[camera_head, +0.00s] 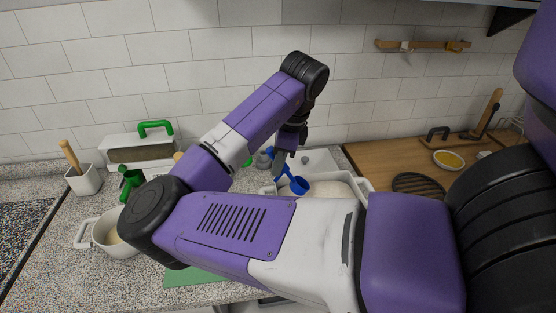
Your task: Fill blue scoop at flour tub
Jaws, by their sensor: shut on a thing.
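The blue scoop (299,186) is in the head view near the middle, its cup over the left part of the white tub. My gripper (281,164) is shut on the blue scoop's handle and points downward. The tub of flour (330,188) is a pale container with whitish contents, set on the counter behind my arm. My forearm hides its front and much of its rim. I cannot tell whether the scoop holds flour or touches it.
A white pot (84,235) stands at the left, partly behind my arm. A bin with a green handle (155,127) and a white cup with a wooden handle (84,182) are at the back left. A wooden counter (385,160) with a yellow-filled bowl (449,160) is at the right.

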